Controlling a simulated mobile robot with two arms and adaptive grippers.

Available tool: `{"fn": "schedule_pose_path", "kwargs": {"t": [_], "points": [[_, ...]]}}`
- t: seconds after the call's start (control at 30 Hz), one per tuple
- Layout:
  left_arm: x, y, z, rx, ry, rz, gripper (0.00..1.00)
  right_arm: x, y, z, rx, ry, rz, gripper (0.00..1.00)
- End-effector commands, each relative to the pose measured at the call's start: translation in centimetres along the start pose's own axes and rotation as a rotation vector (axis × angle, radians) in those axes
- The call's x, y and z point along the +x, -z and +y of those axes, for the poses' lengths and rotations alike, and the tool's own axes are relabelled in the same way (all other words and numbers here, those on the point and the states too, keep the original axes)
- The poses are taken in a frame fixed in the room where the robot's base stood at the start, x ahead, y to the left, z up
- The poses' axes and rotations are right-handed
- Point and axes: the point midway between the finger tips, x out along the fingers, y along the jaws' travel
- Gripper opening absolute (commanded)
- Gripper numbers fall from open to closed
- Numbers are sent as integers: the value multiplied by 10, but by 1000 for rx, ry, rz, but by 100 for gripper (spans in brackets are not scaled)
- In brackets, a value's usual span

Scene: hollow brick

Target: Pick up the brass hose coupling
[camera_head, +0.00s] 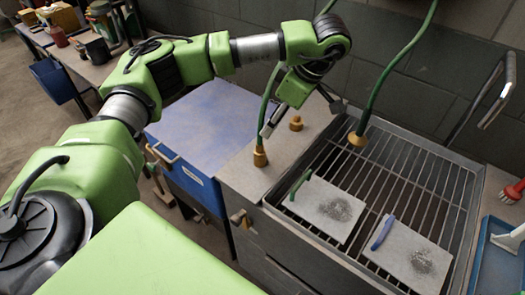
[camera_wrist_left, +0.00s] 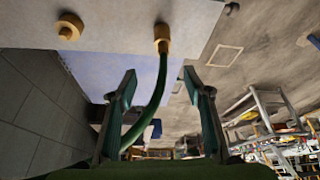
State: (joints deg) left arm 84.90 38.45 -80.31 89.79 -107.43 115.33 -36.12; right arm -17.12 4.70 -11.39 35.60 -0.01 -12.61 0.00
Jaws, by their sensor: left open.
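A brass coupling (camera_head: 260,156) sits on the end of a green hose, upright at the left side of the grey counter. It also shows in the left wrist view (camera_wrist_left: 162,38), with its hose running down between my fingers. A loose brass fitting (camera_head: 296,123) stands on the counter behind it; the left wrist view shows it too (camera_wrist_left: 70,26). Another brass hose end (camera_head: 357,138) hangs at the grill's back edge. My left gripper (camera_head: 299,112) is open above the counter; in the left wrist view (camera_wrist_left: 158,84) its fingers are apart and neither brass piece is between the tips.
A metal grill rack (camera_head: 400,165) holds two grey slabs (camera_head: 330,207) with brushes or handles on them. A blue-topped cabinet (camera_head: 205,125) stands left of the counter. A blue tray (camera_head: 497,262) lies at the right. A grey block wall (camera_head: 400,60) closes the back.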

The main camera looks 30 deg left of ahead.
Motion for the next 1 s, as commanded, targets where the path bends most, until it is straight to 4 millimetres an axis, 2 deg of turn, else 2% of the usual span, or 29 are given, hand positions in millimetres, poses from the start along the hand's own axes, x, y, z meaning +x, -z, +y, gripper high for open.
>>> {"fn": "schedule_pose_path", "kwargs": {"t": [0.13, 0.33, 0.63, 0.8, 1.0], "points": [[28, -2, -3, 1, 9, -1, 46, 1, -4, -1, 0, 1, -6, 40], [62, -1, -2, 1, 6, -2, 46, -10, -4, -2, 0, 2, -8, 40], [86, -4, -4, 2, 5, -3, 46, -20, -2, -5, 1, 6, -6, 40], [110, -10, -8, 3, 7, -3, 46, -36, 1, -4, 1, 6, -4, 40], [130, -11, -7, 1, 4, -4, 46, -39, 3, -4, 0, 6, -1, 40]]}}
